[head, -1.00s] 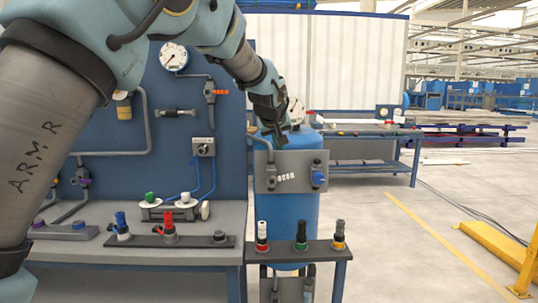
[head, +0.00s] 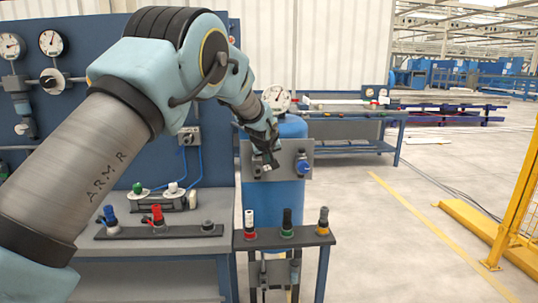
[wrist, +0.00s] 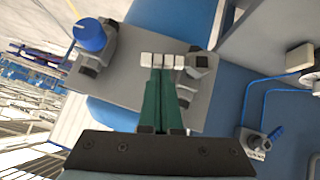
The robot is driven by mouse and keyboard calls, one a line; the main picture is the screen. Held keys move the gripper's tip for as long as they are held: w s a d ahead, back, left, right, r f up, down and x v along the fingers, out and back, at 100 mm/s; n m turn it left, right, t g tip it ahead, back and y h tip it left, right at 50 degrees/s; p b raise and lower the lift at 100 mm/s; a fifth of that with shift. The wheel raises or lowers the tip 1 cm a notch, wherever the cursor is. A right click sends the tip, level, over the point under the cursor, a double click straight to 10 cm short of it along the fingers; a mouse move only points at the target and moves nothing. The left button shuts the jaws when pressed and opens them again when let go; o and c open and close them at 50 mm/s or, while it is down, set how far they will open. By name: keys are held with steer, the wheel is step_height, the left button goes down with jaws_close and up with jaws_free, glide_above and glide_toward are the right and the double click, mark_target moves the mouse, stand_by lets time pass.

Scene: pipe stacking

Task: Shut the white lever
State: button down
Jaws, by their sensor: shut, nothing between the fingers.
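The white lever (wrist: 163,60) shows in the wrist view as a row of short pale segments across my fingertips. It extends from a dark valve body (wrist: 200,64) on a grey plate (wrist: 118,80), towards the blue knob (wrist: 89,35). My gripper (wrist: 162,72) is shut and empty, with its green fingers pointing at the lever. I cannot tell if they touch it. In the head view my gripper (head: 266,164) is in front of the plate (head: 298,150) on the blue tank (head: 284,200) and hides most of the lever.
The blue knob (head: 303,167) sits close to the right of my gripper. Below, a small stand (head: 270,241) holds several upright coloured valves. A workbench (head: 210,245) with more fittings is on the left. Open floor (head: 400,240) lies to the right, before a yellow barrier (head: 480,222).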

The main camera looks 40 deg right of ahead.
steer(key=b, duration=0.1)
steer(key=d+f+y+b, duration=0.1)
steer(key=b, duration=0.1)
steer(key=shift+s+f+m+t, duration=0.25)
steer(key=shift+s+m+t, duration=0.1)
steer(key=shift+m+t, duration=0.05)
steer(key=shift+r, duration=0.1)
steer(key=w+d+r+b+v, duration=0.1)
steer(key=d+r+b+v, duration=0.1)
steer(key=v, duration=1.1)
